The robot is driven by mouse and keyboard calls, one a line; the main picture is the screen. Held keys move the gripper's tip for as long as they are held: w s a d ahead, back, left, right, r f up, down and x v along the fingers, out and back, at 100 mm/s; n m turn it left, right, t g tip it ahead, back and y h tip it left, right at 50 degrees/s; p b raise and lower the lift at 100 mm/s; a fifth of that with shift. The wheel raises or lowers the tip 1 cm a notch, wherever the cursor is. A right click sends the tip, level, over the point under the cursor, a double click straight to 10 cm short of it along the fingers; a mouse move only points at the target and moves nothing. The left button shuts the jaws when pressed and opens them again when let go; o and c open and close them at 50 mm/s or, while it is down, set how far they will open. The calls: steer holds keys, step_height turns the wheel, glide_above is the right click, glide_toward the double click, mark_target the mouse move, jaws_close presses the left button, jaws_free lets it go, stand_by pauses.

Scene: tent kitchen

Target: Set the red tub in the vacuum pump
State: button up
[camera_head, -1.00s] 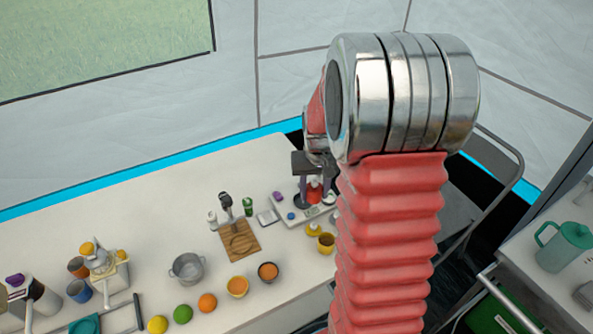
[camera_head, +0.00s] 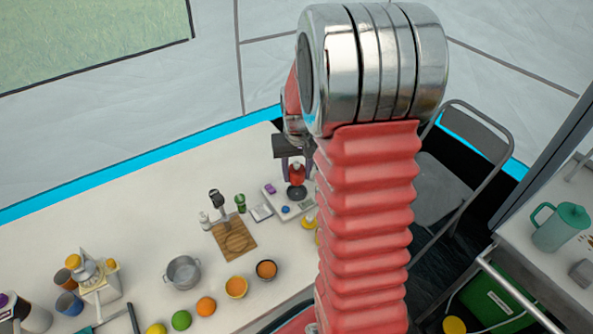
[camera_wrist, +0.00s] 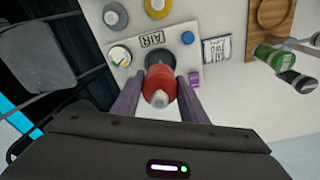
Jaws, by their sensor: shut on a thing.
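My gripper (camera_wrist: 159,90) is shut on the red tub (camera_wrist: 160,86), with one purple finger on each side of it. The head view also shows the tub (camera_head: 296,174) hanging below my gripper, above the black round seat of the vacuum pump (camera_head: 279,203). In the wrist view the white pump panel (camera_wrist: 136,69) has a dark seat just beyond the tub, partly hidden by it. A dial, an AIR label, a blue knob and a purple knob surround the seat. I cannot tell how large the gap between tub and seat is.
A dark-topped green container (camera_head: 240,203) and a wooden board (camera_head: 233,237) stand left of the pump. A pot (camera_head: 183,272), bowls and fruit lie nearer on the white table. A grey chair (camera_head: 448,190) stands to the right. My arm hides the table's right part.

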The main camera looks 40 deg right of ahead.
mark_target(297, 181)
steer(key=shift+f, duration=2.65)
steer(key=shift+s, duration=0.1)
steer(key=shift+s+f, duration=0.2)
steer(key=shift+s, duration=0.05)
steer(key=shift+d+r, duration=0.1)
steer(key=shift+r, duration=0.15)
steer(key=shift+r, duration=0.15)
steer(key=shift+w+r, duration=0.2)
steer(key=shift+r, duration=0.35)
steer(key=shift+f, duration=0.9)
stand_by(0.7)
steer(key=shift+r, duration=0.2)
